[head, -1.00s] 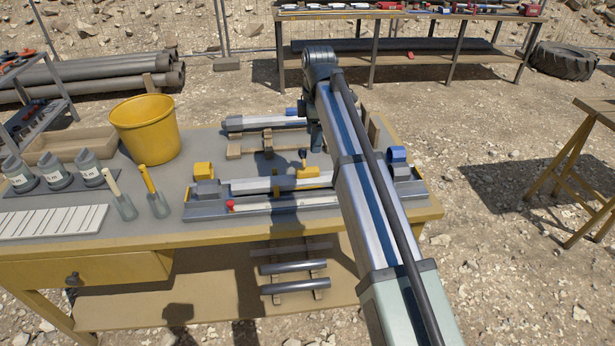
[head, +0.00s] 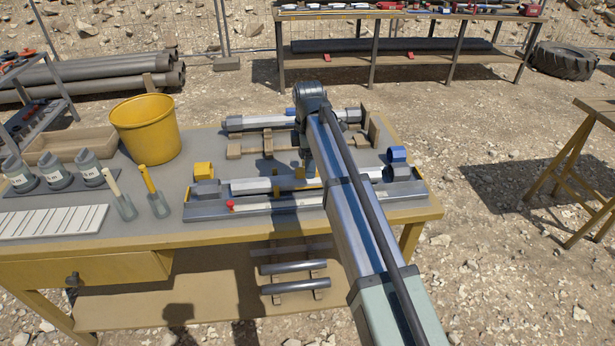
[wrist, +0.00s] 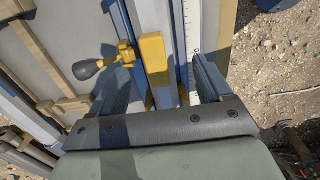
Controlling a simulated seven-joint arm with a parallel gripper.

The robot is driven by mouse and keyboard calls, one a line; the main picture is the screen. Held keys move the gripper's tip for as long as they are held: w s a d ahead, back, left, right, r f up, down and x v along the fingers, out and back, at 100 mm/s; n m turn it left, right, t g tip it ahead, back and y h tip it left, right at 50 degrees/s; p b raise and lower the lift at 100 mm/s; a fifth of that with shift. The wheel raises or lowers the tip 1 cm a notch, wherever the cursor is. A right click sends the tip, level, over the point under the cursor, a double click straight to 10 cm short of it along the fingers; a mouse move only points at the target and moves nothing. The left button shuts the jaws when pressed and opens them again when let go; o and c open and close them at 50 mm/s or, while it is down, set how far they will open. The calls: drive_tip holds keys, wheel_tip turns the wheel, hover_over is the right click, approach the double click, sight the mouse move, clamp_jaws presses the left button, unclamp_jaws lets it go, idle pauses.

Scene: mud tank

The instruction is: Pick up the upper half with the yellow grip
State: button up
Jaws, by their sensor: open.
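The upper half (head: 250,187), a long silver half-tube, lies in the grey-blue holder along the front of the workbench. Its yellow grip (wrist: 153,60) shows in the wrist view, with a yellow fitting and a dark knob to its left. In the head view the grip is mostly hidden behind my gripper and arm. My gripper (wrist: 161,75) is open and points down over the grip. One finger is on each side of the grip in the wrist picture. Contact and exact height above it cannot be told.
A white scale strip (head: 275,204) with a red end lies in front of the half. Behind it a tube (head: 262,123) rests on wooden cradles. A yellow bucket (head: 145,128), wooden tray (head: 70,147) and two trowels stand to the left. Blue clamps sit near the holder's right end.

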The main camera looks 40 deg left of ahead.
drive_tip(key=f, duration=0.5)
drive_tip(key=shift+w+a, duration=0.15)
drive_tip(key=shift+a, duration=0.05)
clamp_jaws()
idle(0.6)
